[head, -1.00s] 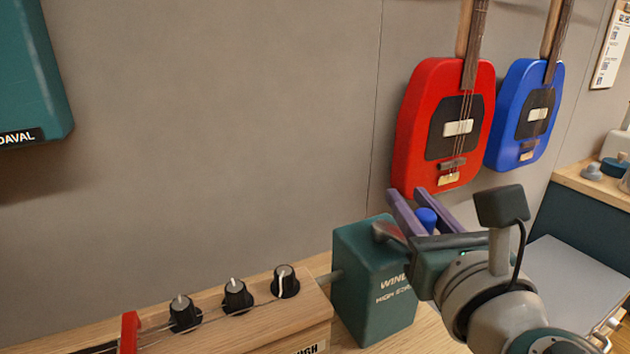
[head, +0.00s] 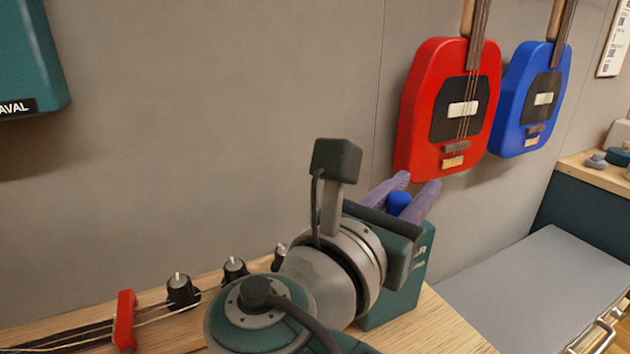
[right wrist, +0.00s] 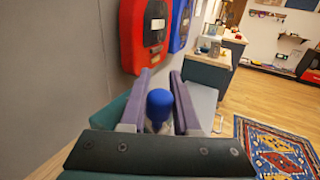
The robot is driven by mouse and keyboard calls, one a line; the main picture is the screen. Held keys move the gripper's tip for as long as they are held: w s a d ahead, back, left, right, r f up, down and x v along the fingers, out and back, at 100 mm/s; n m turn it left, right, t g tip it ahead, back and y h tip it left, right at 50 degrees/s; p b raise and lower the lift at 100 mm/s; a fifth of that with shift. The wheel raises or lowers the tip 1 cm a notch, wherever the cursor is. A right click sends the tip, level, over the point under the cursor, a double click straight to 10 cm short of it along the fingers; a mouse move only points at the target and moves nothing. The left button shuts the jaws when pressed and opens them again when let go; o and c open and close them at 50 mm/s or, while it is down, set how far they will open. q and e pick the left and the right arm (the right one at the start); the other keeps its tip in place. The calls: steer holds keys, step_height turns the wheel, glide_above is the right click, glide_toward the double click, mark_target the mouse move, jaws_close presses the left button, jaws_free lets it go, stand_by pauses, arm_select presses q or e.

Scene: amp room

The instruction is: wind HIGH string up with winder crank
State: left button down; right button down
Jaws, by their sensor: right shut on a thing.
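The green winder box (head: 412,285) stands on the wooden bench, mostly behind my right arm; part of its white lettering shows. Its crank has a blue knob (head: 399,203); the knob also shows in the right wrist view (right wrist: 160,103). My right gripper (head: 418,184) has its purple fingers on either side of this knob and is shut on it. The crank arm is hidden behind the gripper in the head view. Strings (head: 150,317) run over the wooden instrument at lower left, past a red block (head: 124,320). My left gripper is not in view.
Black knobs (head: 182,291) stand on the instrument beside my right arm. A red guitar (head: 420,110) and a blue guitar (head: 515,110) hang on the wall behind the winder. A grey-topped surface (head: 540,290) lies to the right. A teal box (head: 30,60) is at upper left.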

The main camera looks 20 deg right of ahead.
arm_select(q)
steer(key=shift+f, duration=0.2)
arm_select(e)
steer(key=shift+m, duration=0.3)
steer(key=c, duration=0.6)
jaws_free()
steer(key=shift+c, duration=0.2)
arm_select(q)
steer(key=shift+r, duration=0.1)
arm_select(e)
steer(key=shift+r, duration=0.1)
